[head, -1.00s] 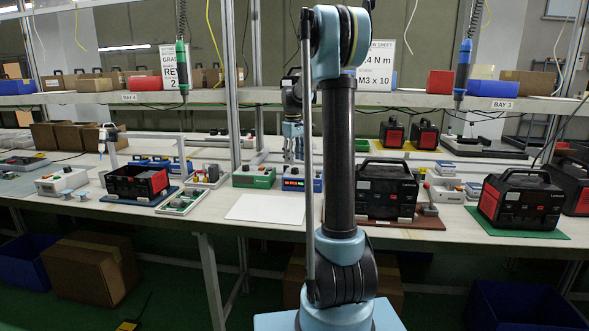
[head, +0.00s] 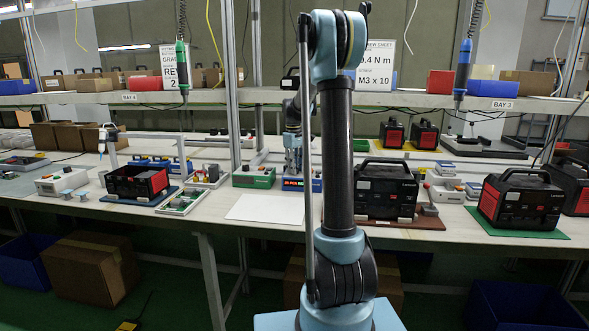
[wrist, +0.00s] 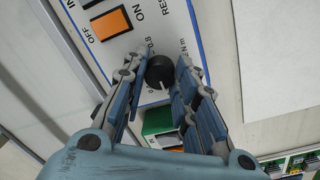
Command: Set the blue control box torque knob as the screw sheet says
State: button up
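The blue control box (head: 316,186) stands on the bench, partly behind my arm; its front display shows lit red characters. In the wrist view its white, blue-edged panel (wrist: 158,22) carries an orange on/off switch (wrist: 110,22) and a round black torque knob (wrist: 160,71). A pale mark on the knob points towards the picture's bottom; 0.8 and N m are legible around it, other marks are covered. My gripper (wrist: 160,74) is open, one finger on each side of the knob, with visible gaps. The screw sheet (head: 378,65) reads 0.4 N m and M3 x 10, its left part hidden by my arm.
A green box (head: 254,177) stands just left of the blue box. A white sheet (head: 265,207) lies flat in front. A shelf (head: 420,100) runs above the bench.

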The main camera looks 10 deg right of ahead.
jog(key=shift+m, duration=0.3)
jog(key=shift+c, duration=0.2)
jog(key=m, duration=0.3)
jog(key=shift+m, duration=2.5)
jog(key=o, duration=1.1)
jog(key=r, duration=1.2)
jog(key=shift+w+a, duration=0.1)
jog(key=shift+a, duration=0.3)
